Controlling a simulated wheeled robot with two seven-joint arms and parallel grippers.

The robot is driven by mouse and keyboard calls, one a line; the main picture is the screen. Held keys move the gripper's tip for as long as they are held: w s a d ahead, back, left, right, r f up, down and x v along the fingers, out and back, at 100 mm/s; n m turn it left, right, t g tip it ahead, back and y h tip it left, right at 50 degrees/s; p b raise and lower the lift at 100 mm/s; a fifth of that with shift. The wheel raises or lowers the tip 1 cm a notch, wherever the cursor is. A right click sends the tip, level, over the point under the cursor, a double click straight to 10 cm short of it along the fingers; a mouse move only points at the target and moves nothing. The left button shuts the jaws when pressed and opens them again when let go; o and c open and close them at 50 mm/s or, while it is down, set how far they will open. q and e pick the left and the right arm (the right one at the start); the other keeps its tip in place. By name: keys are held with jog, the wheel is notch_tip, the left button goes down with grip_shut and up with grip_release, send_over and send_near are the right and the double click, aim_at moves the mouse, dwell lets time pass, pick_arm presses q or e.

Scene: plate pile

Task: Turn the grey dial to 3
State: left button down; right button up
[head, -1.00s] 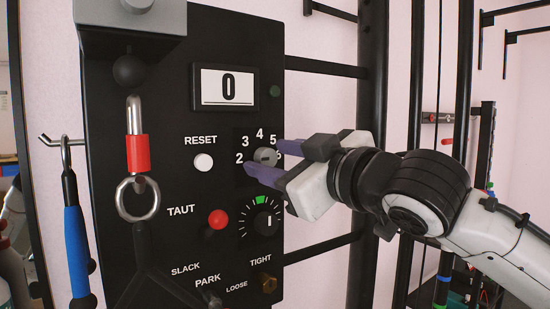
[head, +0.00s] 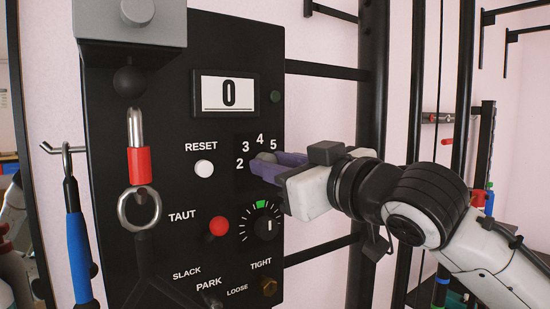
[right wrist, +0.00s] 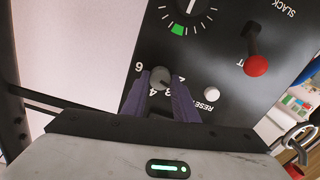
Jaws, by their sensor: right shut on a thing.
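The small grey dial (head: 266,157) sits on the black panel (head: 225,40), below the display, with the numbers 2, 3, 4 and 5 showing around it. My right gripper (head: 263,165) reaches in from the right, its purple fingers shut on the dial and partly covering it and the numbers on its right side. In the right wrist view the dial (right wrist: 160,77) sits between the two fingertips, near a 6 and a 4. I cannot tell which number the dial points to. My left gripper is not in view.
The display (head: 226,92) reads 0. Close by are a white RESET button (head: 204,168), a red knob (head: 218,226) and a gauge (head: 263,226) with a green mark. Black rack bars stand to the right.

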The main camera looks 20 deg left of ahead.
jog(key=shift+m+p, duration=1.9)
jog(key=shift+m, duration=0.9)
jog(key=shift+f, duration=0.1)
jog(key=o, duration=1.1)
jog(key=shift+c, duration=0.2)
jog(key=shift+d, duration=0.1)
